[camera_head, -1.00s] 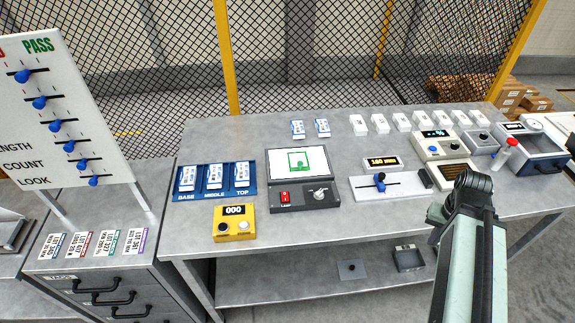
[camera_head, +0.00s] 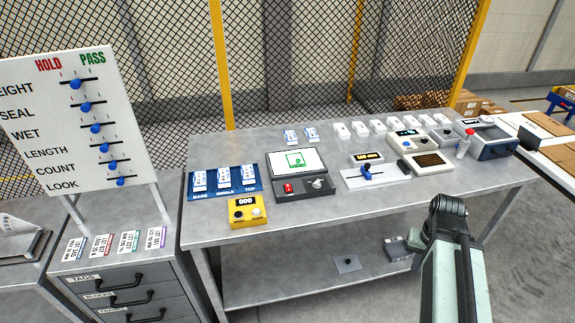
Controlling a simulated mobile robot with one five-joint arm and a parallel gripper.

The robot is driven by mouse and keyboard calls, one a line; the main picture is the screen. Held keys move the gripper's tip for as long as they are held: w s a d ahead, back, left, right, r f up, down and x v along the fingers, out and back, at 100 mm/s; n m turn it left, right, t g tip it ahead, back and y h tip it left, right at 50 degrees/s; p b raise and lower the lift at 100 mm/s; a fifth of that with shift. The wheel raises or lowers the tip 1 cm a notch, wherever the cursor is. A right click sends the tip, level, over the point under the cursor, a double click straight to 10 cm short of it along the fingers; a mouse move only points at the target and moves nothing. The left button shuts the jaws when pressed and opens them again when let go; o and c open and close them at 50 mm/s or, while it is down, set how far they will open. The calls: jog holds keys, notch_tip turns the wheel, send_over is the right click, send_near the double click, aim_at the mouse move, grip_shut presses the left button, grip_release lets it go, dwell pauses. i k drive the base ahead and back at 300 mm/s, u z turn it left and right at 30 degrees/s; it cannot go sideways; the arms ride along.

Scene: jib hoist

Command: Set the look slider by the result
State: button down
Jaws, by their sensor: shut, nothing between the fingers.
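The white board (camera_head: 30,128) stands on legs at the left, with HOLD in red and PASS in green at its top. Its lowest row is LOOK, and the look slider's blue knob (camera_head: 120,181) sits near the middle of its short track. The rows above have similar blue knobs, also around mid-track. A grey unit (camera_head: 305,190) on the table has a lit white screen (camera_head: 295,161) with a green outlined figure, a red switch marked LAMP and a knob. My arm rises at the lower right; my gripper itself cannot be made out and no fingers show.
The metal table (camera_head: 330,215) holds a blue tray (camera_head: 262,196) marked BASE, MIDDLE, TOP, a yellow counter (camera_head: 248,211) reading 000, and a gauge with a blue slider (camera_head: 367,173). Tag cards (camera_head: 129,242) lie on the drawer cabinet before the board. Mesh fence stands behind.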

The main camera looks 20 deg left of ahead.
aim_at(120, 182)
jog(key=u, duration=0.9)
jog(key=i, duration=1)
jog(key=z, duration=0.05)
jog(key=k, duration=0.5)
jog(key=u, duration=2.7)
jog(key=k, duration=0.8)
